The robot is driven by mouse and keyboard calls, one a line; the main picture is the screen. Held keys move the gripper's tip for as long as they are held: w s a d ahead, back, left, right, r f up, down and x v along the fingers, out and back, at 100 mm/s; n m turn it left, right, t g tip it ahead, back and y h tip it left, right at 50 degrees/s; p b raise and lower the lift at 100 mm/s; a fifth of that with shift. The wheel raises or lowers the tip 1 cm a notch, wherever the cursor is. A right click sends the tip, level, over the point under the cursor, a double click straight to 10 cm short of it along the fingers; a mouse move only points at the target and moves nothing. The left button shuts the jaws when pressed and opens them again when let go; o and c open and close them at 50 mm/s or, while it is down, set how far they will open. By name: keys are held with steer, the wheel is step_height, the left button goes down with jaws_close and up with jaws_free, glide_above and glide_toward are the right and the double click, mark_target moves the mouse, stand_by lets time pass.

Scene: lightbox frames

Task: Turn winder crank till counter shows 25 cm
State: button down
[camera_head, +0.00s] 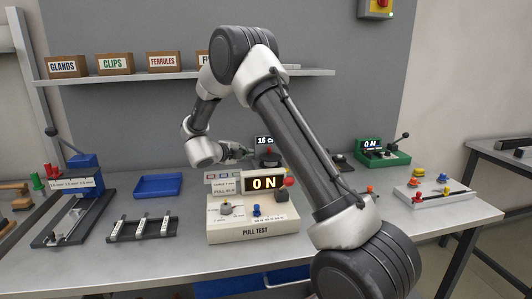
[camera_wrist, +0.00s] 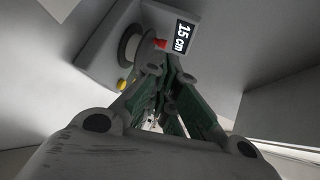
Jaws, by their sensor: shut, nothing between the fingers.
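The winder shows in the wrist view as a grey body (camera_wrist: 100,62) with a dark round disc, a red knob (camera_wrist: 160,43) and a yellow knob (camera_wrist: 122,85). In the head view the counter (camera_head: 265,140) stands behind the pull test unit and is partly covered by my arm. My gripper (camera_wrist: 166,74) is shut and empty, with its fingertips close to the red knob. I cannot tell whether they touch it. In the head view my gripper (camera_head: 247,156) reaches the winder from the left.
A blue tray (camera_head: 158,186) and a dark rack (camera_head: 142,228) lie to the left. A green unit (camera_head: 383,158) and a white panel (camera_head: 433,196) are on the right. A shelf with labelled boxes hangs above.

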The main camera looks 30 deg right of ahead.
mark_target(267, 156)
steer(key=shift+m+g+h, duration=0.3)
steer(key=x, duration=1.2)
steer(key=shift+s+d+f, duration=0.25)
steer(key=shift+d, duration=0.2)
steer(key=shift+w+d, duration=0.35)
steer(key=shift+d, duration=0.25)
steer(key=shift+w+d, duration=0.25)
steer(key=shift+d, duration=0.2)
steer(key=shift+w, duration=0.1)
steer(key=shift+a, duration=0.1)
